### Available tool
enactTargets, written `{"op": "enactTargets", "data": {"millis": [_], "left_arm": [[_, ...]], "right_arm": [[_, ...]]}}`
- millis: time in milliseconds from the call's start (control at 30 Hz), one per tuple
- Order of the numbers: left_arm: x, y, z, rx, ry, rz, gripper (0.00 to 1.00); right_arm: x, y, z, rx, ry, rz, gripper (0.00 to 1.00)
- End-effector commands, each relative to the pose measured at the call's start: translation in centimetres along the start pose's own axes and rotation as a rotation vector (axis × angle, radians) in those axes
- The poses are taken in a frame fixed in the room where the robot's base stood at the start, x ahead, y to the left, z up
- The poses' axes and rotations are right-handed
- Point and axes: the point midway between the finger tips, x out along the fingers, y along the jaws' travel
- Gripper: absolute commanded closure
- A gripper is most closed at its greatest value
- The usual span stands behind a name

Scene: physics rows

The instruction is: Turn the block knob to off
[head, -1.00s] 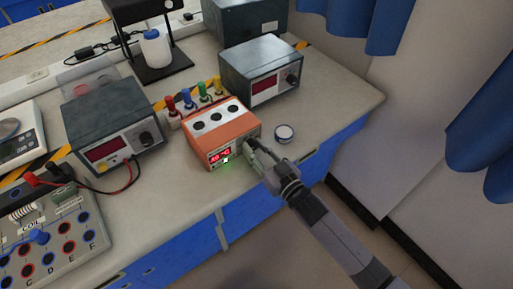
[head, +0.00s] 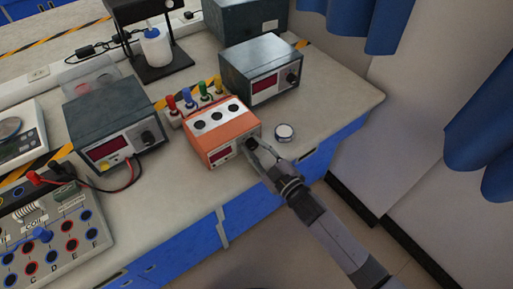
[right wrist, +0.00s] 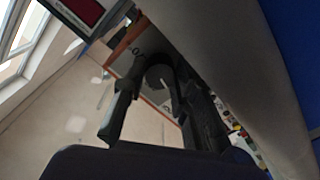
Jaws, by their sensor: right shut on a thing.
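The orange block heater (head: 226,131) stands near the bench's front edge in the head view, with several black holes in its white top. Its front display (head: 221,155) is dark red and shows no digits. The block knob (right wrist: 160,76) is dark and round, with a pale pointer mark, in the right wrist view. My right gripper (head: 252,147) is at the right end of the heater's front, shut on the knob. In the right wrist view its fingers (right wrist: 158,92) lie on either side of the knob. In the head view the gripper mostly hides the knob. My left gripper is not in view.
A small round white-topped tin (head: 285,132) sits close to the right of my gripper. Coloured-top tubes (head: 188,100) stand behind the heater. Grey power supplies (head: 262,68) stand behind and to the left (head: 113,118). Bare bench (head: 170,185) lies front left.

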Motion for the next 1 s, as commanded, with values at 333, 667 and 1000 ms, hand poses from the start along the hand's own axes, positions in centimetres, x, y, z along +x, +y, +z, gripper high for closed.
{"op": "enactTargets", "data": {"millis": [333,667,1000], "left_arm": [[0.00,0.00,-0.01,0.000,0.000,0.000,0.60],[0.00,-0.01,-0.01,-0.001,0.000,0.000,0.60],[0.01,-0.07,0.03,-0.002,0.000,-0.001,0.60]], "right_arm": [[-0.02,-0.07,0.05,-0.012,-0.001,-0.001,1.00],[-0.02,-0.05,0.04,-0.011,-0.001,-0.001,0.60],[-0.04,-0.14,0.10,-0.010,-0.002,-0.002,0.54]]}}
